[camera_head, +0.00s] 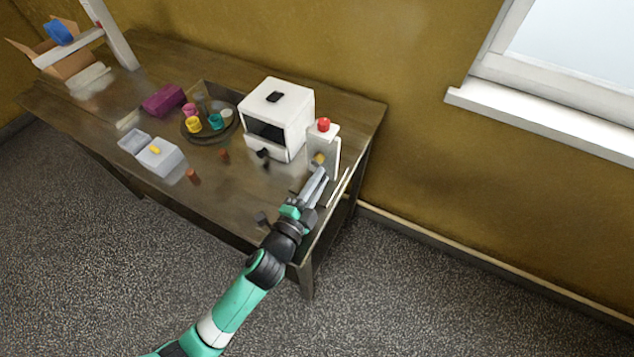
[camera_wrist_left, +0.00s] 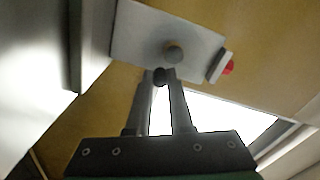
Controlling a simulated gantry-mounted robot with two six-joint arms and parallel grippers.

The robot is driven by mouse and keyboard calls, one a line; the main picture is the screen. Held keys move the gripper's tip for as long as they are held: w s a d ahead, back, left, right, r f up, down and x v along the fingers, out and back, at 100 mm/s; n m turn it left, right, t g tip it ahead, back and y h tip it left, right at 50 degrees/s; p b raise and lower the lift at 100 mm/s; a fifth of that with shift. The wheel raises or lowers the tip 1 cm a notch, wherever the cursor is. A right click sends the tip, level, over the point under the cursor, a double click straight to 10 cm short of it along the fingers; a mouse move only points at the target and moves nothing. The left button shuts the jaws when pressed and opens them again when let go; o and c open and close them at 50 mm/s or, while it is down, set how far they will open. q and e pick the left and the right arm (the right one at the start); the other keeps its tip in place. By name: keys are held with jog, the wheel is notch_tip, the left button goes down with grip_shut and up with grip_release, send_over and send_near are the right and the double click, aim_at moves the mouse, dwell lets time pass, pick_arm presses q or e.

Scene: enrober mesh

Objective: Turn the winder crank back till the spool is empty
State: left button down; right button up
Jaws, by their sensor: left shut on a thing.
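The winder seems to be the white upright unit (camera_head: 325,138) with a red knob (camera_head: 323,124) on top, at the table's right end. A small yellowish round part (camera_head: 319,159) shows on its front. In the left wrist view the unit is a pale plate (camera_wrist_left: 135,35) with a round hub (camera_wrist_left: 173,53) and a red part at its right. My left gripper (camera_head: 321,171) reaches the unit's front. In the wrist view its fingertips (camera_wrist_left: 166,76) are closed around a small dark knob (camera_wrist_left: 160,76), seemingly the crank's handle. The spool and any line on it cannot be made out.
A white box-shaped machine (camera_head: 280,98) stands just left of the unit. A round tray (camera_head: 187,137) with several coloured cups, a purple block (camera_head: 163,100), and a grey box (camera_head: 160,158) are farther left. A cardboard box (camera_head: 75,64) is at the far left end.

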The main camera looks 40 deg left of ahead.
pick_arm(q)
jog(key=shift+r+n, duration=0.25)
jog(key=shift+n, duration=0.85)
jog(key=c, duration=0.8)
grip_release()
jog(key=shift+s+d, duration=0.1)
jog(key=b+v, duration=0.1)
jog(key=v, duration=1)
jog(key=shift+f, duration=0.1)
jog(key=shift+s, duration=0.25)
